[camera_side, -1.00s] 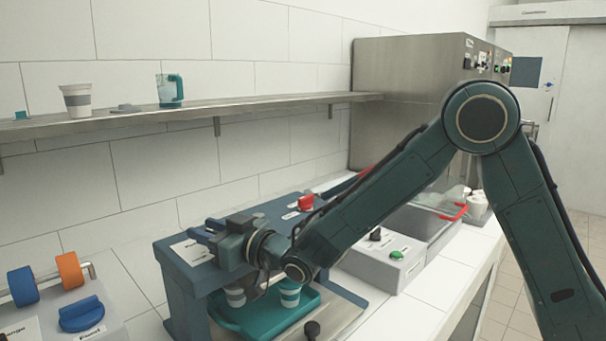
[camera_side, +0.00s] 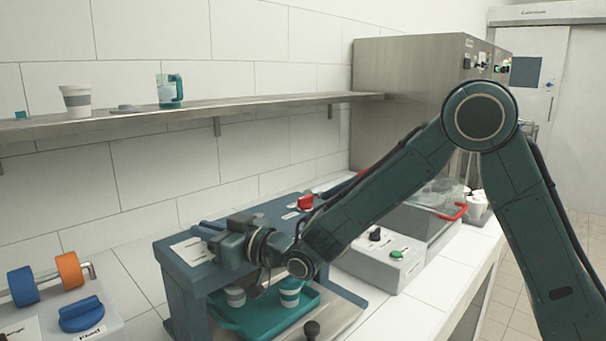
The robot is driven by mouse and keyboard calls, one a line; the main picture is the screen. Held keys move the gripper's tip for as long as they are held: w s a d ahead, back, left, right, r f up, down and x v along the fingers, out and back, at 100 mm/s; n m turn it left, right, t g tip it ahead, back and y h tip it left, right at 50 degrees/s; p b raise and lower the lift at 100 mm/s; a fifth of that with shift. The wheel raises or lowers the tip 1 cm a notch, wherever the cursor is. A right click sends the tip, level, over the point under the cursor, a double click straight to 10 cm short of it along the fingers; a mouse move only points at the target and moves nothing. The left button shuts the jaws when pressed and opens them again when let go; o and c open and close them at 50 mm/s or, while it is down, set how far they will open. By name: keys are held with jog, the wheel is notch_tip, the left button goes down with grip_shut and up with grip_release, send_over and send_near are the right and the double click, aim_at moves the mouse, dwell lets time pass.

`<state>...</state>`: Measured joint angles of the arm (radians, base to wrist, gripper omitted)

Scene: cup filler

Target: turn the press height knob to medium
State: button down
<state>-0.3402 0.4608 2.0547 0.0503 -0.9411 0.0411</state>
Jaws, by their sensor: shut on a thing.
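The blue press (camera_side: 172,275) stands at the lower middle, with a white label (camera_side: 192,252) on its top left. My gripper (camera_side: 207,231) reaches in from the right, low over the press top beside this label. It is shut on the press height knob, which is mostly hidden by the fingers and wrist. I cannot read the knob's setting or the label's words.
A red knob (camera_side: 305,203) sits farther back on the press. Cups (camera_side: 289,290) stand on the teal tray (camera_side: 240,325) below my wrist. A grey box with a green button (camera_side: 397,254) is to the right. A shelf (camera_side: 230,106) runs along the wall.

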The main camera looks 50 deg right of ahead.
jog(key=shift+f+n+g+y, duration=0.2)
jog(key=shift+n+g+y, duration=0.25)
jog(key=shift+y, duration=0.25)
jog(key=c, duration=1.6)
grip_release()
jog(key=shift+o, duration=0.6)
jog(key=shift+r, duration=0.15)
jog(key=shift+s, duration=0.2)
jog(key=v, duration=1.3)
jog(key=shift+s, duration=0.25)
